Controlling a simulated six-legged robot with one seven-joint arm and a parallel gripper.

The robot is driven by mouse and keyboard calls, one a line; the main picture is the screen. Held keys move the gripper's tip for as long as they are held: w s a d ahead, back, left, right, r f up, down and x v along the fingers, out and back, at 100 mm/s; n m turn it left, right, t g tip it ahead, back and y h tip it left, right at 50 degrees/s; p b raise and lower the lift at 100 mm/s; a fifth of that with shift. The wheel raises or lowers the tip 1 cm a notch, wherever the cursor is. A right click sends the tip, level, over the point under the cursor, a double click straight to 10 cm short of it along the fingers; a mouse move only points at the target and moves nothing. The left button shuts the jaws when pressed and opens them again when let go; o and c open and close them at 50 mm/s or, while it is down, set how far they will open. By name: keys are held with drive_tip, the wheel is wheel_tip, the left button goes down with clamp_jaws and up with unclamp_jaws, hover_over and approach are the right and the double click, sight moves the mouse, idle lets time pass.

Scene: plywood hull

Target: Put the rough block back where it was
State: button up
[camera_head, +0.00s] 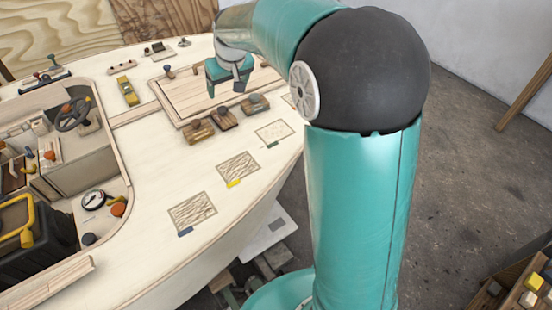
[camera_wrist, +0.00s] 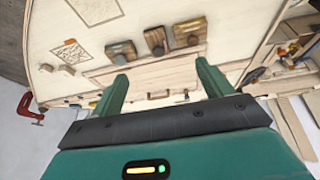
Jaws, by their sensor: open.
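Three small wooden blocks with dark knobs stand in a row on the pale deck: a left brown block (camera_head: 199,132), a middle brown block (camera_head: 223,119) and a right greyish block (camera_head: 255,105). I cannot tell which is the rough one. Three outlined, textured patches lie nearer the deck edge: one with a blue tag (camera_head: 192,211), one with a yellow tag (camera_head: 238,168) and one with a green tag (camera_head: 272,132). My gripper (camera_head: 226,88) is open and empty above the hatch board, behind the blocks. The wrist view shows the blocks beyond my fingertips (camera_wrist: 162,72).
The raised hatch board (camera_head: 183,98) lies under my gripper. A yellow tool (camera_head: 127,91) lies to its left. A cockpit with a steering wheel (camera_head: 73,114) and a gauge (camera_head: 94,200) opens at the left. A red clamp (camera_wrist: 30,107) grips the edge in the wrist view.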

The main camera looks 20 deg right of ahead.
drive_tip(key=s+r, duration=0.3)
drive_tip(key=s, duration=0.6)
drive_tip(key=s+r, duration=0.4)
drive_tip(key=s, duration=0.5)
drive_tip(key=s+f+m, duration=0.1)
drive_tip(key=s+f, duration=0.2)
drive_tip(key=s, duration=1.2)
drive_tip(key=shift+f+m+t+h, duration=0.15)
drive_tip(key=shift+m+t+h, duration=0.15)
drive_tip(key=shift+m+t, duration=0.1)
